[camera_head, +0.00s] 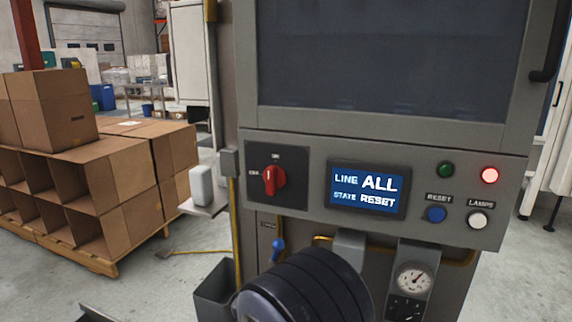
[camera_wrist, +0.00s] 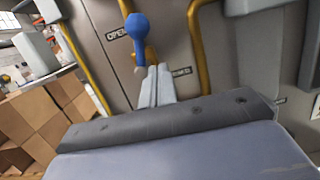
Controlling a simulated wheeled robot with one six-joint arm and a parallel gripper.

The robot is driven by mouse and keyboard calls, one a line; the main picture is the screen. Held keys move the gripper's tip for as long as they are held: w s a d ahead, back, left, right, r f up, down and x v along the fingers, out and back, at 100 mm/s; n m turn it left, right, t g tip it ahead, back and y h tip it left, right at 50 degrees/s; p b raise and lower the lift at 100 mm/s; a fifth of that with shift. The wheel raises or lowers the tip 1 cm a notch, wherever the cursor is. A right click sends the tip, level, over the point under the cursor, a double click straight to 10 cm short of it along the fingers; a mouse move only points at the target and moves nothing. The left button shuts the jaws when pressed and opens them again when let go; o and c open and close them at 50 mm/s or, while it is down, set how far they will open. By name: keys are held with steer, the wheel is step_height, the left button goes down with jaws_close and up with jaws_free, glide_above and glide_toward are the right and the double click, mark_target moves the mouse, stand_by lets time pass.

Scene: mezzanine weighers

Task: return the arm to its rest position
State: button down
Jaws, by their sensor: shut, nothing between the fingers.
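My gripper (camera_wrist: 155,72) shows in the wrist view as two pale grey fingers, shut together with nothing between them. Its tips point at the grey machine front (camera_wrist: 95,20), close below a blue-handled valve (camera_wrist: 137,28). I cannot tell whether they touch it. In the head view a dark rounded part of my arm covers the bottom centre, and the fingers are not clearly seen. The blue valve handle (camera_head: 277,246) shows there just left of and above that arm part.
The machine's control panel (camera_head: 310,182) has a red rotary switch (camera_head: 273,181), a screen (camera_head: 367,190) reading "LINE ALL, STATE RESET", and a lit red lamp (camera_head: 490,175). A pressure gauge (camera_head: 414,279) sits below. Cardboard boxes (camera_head: 118,182) stand left; open floor lies between.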

steer(key=shift+a+f+m+g+h+b, duration=0.4)
steer(key=shift+m+b, duration=0.75)
steer(key=shift+m, duration=1)
steer(key=shift+a+f+m+g+h+b, duration=0.15)
steer(key=shift+f+m+g+h+b, duration=0.3)
steer(key=shift+m+b, duration=1.25)
steer(key=shift+a+f+m+g+h+b, duration=0.3)
steer(key=shift+f+m+b, duration=0.25)
steer(key=shift+m, duration=2.1)
